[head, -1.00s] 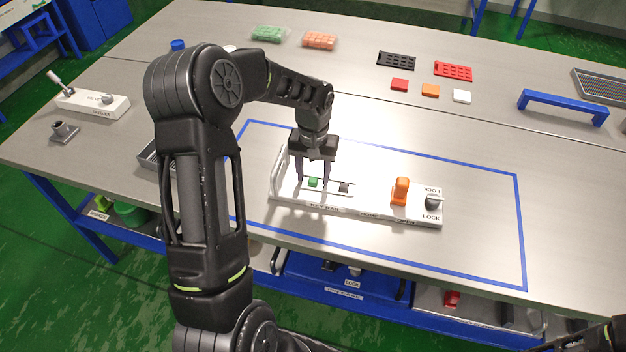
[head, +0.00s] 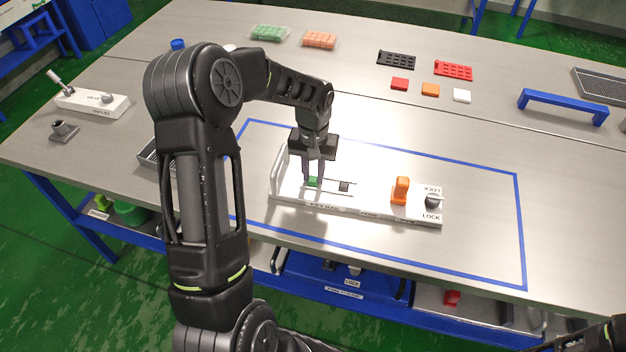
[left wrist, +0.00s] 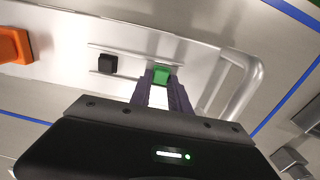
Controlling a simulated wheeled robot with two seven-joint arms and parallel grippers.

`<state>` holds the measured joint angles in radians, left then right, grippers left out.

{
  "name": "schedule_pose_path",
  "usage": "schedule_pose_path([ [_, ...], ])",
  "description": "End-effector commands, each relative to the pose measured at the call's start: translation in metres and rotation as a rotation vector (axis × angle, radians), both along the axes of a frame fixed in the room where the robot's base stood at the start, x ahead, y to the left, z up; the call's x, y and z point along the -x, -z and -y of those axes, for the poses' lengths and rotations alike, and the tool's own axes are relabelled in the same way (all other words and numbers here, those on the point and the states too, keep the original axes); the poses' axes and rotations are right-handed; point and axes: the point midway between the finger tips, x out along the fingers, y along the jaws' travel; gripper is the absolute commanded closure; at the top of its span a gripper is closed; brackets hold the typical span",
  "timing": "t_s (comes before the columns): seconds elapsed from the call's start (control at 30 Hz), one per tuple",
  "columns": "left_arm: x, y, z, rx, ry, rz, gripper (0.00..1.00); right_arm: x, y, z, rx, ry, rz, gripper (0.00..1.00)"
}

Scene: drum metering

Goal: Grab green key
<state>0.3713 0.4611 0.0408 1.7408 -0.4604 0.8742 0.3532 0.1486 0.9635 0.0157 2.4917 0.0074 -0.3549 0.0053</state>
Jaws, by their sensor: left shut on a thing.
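The green key (head: 313,182) sits on the key rail of the white panel (head: 372,212) on the table. It also shows in the left wrist view (left wrist: 161,74), at the tips of the fingers. My left gripper (head: 313,180) points down over the panel and is shut on the green key, partly hiding it. In the left wrist view my left gripper (left wrist: 160,85) has its fingers close together at the key. A black key (head: 344,187) sits on the same rail to the right, apart from the fingers. My right gripper does not show clearly; only part of an arm is at the bottom right.
An orange handle (head: 401,190) and a dark knob (head: 433,200) stand on the right of the panel. A grey handle (left wrist: 238,85) rises at its other end, near the gripper. Blue tape (head: 520,230) frames the panel. Table space right of the panel is clear.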

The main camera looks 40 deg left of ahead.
Motion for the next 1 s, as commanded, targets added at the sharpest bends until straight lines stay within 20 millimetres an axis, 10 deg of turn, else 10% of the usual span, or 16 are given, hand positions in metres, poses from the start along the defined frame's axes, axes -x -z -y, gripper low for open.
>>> schedule_pose_path([
  [0.47,-0.001,-0.006,0.0,-0.001,0.0,0.002,1.0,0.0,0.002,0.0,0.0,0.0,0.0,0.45],
  [1.0,-0.001,-0.093,0.0,0.0,0.0,0.003,1.0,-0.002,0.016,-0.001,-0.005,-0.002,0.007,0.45],
])
